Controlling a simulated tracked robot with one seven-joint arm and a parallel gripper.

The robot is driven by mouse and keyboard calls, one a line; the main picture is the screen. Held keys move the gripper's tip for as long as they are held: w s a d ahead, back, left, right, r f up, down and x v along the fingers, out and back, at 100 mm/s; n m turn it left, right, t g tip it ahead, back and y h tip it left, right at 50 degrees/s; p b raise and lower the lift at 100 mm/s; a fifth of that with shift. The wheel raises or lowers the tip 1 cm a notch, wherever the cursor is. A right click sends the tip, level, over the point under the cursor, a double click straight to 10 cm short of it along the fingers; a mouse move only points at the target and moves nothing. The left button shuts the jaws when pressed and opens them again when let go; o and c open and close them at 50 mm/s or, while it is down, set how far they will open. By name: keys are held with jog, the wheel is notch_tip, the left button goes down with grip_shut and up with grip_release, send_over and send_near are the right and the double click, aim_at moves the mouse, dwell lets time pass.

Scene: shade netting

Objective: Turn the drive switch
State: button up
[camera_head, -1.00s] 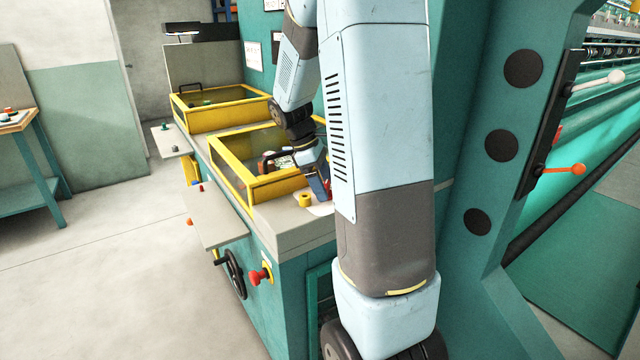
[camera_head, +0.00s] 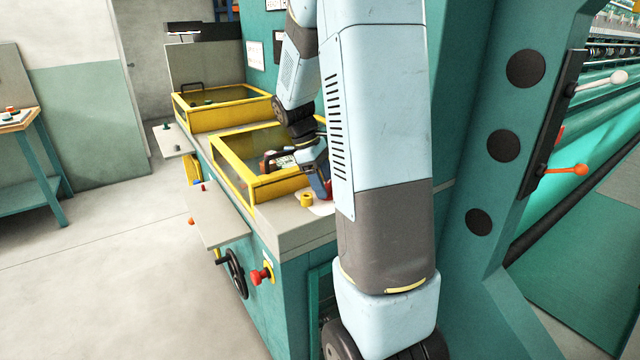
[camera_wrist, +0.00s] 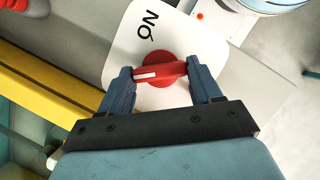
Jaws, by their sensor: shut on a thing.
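The drive switch (camera_wrist: 158,75) is a red rotary knob with a raised bar and a white pointer line. In the wrist view it sits on a white plate (camera_wrist: 118,52) with black lettering beside it. The bar lies nearly level across the picture, its white line toward the left. My gripper (camera_wrist: 160,69) is shut on the two ends of the bar, one blue finger at each end. In the head view my gripper (camera_head: 320,174) is at the console top, partly hidden behind my arm. The white plate (camera_head: 322,208) shows there only in part.
Yellow-framed clear covers (camera_head: 262,189) stand on the console left of my gripper. A yellow knob (camera_head: 306,200) is close by on the console top. A red button (camera_head: 260,275) and black handwheel (camera_head: 235,273) are on its front. Open floor lies left.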

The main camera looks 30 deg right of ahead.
jog(key=m, duration=0.1)
jog(key=m+y, duration=0.1)
jog(key=m, duration=0.1)
jog(key=m+g, duration=0.1)
jog(key=shift+s+d+m+y, duration=0.1)
jog(key=shift+d+m+y, duration=0.15)
jog(key=shift+m+y, duration=0.05)
jog(key=m+y, duration=0.1)
jog(key=m, duration=0.2)
jog(key=shift+d+m, duration=0.1)
jog(key=shift+m, duration=0.2)
jog(key=m+y, duration=0.2)
jog(key=m, duration=0.2)
jog(key=shift+d, duration=0.1)
jog(key=shift+m+t+y, duration=0.5)
jog(key=shift+m+y, duration=0.1)
jog(key=shift+m, duration=1.4)
jog(key=o, duration=1.1)
jog(key=shift+c, duration=0.2)
